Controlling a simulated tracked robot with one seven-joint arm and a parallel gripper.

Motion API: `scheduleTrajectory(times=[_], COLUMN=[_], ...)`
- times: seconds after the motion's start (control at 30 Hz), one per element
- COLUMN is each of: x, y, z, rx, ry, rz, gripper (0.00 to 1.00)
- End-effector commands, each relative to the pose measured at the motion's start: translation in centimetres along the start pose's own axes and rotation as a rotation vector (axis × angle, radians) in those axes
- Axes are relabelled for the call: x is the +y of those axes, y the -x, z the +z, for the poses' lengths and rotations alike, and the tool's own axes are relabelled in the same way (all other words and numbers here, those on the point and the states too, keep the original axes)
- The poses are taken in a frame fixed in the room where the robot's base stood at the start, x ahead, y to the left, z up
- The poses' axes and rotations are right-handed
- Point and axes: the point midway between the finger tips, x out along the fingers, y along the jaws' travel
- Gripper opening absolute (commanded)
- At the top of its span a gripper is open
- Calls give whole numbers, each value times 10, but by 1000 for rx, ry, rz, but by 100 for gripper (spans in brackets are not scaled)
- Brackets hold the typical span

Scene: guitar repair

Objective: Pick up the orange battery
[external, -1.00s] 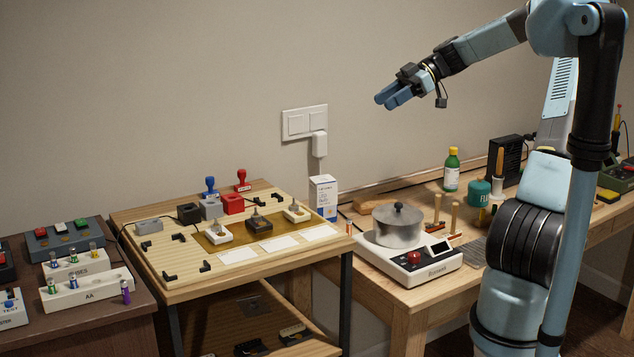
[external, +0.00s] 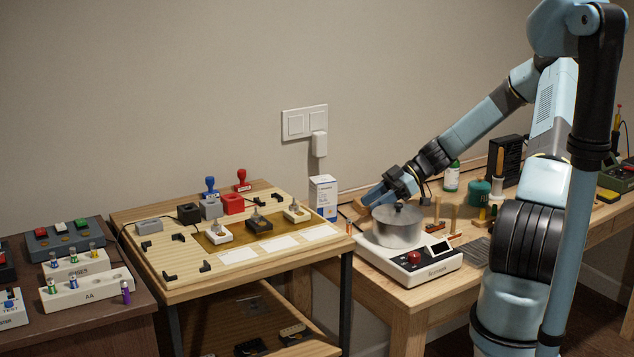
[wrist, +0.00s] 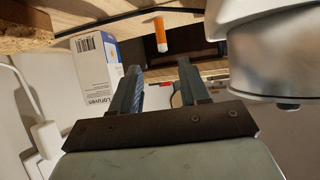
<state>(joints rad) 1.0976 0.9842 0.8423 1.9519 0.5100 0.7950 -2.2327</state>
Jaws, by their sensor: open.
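A small orange cylinder with a white end, which looks like the orange battery (wrist: 161,38), stands out on the wooden worktop in the wrist view, beyond my fingertips. My gripper (external: 374,194) is low over the right bench, behind the pot and beside the white-and-blue box. In the wrist view my gripper (wrist: 160,72) is open, with nothing between its fingers. The battery lies roughly in line with the gap, apart from both fingers.
A metal pot (external: 398,230) on a white hotplate (external: 425,268) stands close to my gripper. A white-and-blue box (external: 323,197) is to its left; it also shows in the wrist view (wrist: 92,72). A dark cable (wrist: 110,18) runs near the battery.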

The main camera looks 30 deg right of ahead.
Motion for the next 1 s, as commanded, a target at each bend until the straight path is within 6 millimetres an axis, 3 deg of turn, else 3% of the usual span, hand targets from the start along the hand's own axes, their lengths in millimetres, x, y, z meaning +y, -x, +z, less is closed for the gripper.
scheduleTrajectory(times=[0.2,0.57,0.9,1.0], x=[-1,-1,-4,-4], y=[-37,-58,-99,-104], z=[0,-1,-2,-2], rx=[2,0,1,0], ry=[-1,-1,-1,-1], rz=[-3,-1,-2,0], gripper=[45,45,45,45])
